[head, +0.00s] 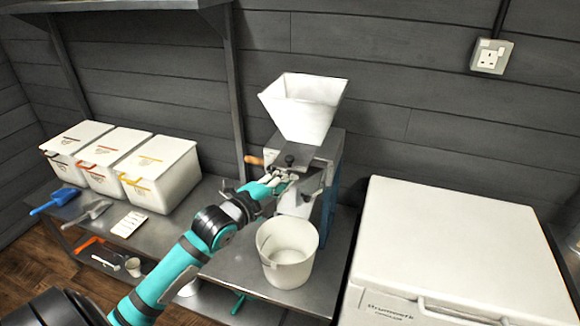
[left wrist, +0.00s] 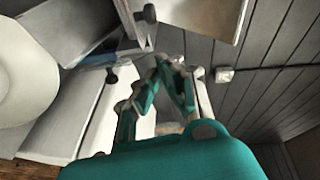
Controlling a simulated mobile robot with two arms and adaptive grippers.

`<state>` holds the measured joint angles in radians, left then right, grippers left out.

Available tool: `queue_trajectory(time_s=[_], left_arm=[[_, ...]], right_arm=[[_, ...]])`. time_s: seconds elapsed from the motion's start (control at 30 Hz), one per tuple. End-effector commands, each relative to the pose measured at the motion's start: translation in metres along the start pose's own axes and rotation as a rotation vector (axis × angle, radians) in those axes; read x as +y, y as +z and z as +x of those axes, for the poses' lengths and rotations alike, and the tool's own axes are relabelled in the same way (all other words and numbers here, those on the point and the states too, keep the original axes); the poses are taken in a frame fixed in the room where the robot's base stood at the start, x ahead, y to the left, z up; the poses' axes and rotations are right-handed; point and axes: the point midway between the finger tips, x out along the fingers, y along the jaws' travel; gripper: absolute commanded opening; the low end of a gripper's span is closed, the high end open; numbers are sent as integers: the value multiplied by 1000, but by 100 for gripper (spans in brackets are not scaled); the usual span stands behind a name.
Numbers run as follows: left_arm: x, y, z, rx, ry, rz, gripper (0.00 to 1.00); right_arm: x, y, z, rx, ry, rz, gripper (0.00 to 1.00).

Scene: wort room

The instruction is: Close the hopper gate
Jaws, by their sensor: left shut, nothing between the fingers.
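The white hopper (head: 302,110) sits on a grey metal mill body (head: 325,165) against the wall. A dark knob (head: 290,160) and a small wooden handle (head: 254,161) show at the front below the hopper; I cannot tell how far the gate is open. My left gripper (head: 281,183) is just in front of and below them, with its fingers shut and empty. In the left wrist view, the fingertips (left wrist: 172,62) are near the metal parts and a black knob (left wrist: 149,13); I cannot tell whether they touch. My right gripper is not in view.
A white bucket (head: 287,252) stands on the metal bench below the mill spout, close to my left forearm. A large white chest (head: 455,245) stands to the right. White lidded bins (head: 160,175), scoops (head: 92,211) and a card (head: 129,224) are on the left.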

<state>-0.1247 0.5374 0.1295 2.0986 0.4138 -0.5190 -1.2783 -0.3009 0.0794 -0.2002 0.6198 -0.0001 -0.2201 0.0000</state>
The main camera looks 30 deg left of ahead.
Motion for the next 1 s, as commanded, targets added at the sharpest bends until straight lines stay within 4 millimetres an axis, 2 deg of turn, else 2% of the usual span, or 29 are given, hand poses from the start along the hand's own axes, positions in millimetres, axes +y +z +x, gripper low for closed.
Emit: queue_trajectory(time_s=[0.03,0.13,0.3,0.5,0.87,1.0], left_arm=[[-3,0,12,0,-3,-4,0],[-3,-1,32,1,-2,-5,0],[0,19,48,-1,2,-1,0],[0,28,56,0,1,0,0],[0,29,59,0,0,0,0],[-2,35,78,1,-2,6,0]], right_arm=[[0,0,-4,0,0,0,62],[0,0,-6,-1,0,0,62],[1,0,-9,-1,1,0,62],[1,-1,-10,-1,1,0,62],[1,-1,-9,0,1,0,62],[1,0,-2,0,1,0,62]])
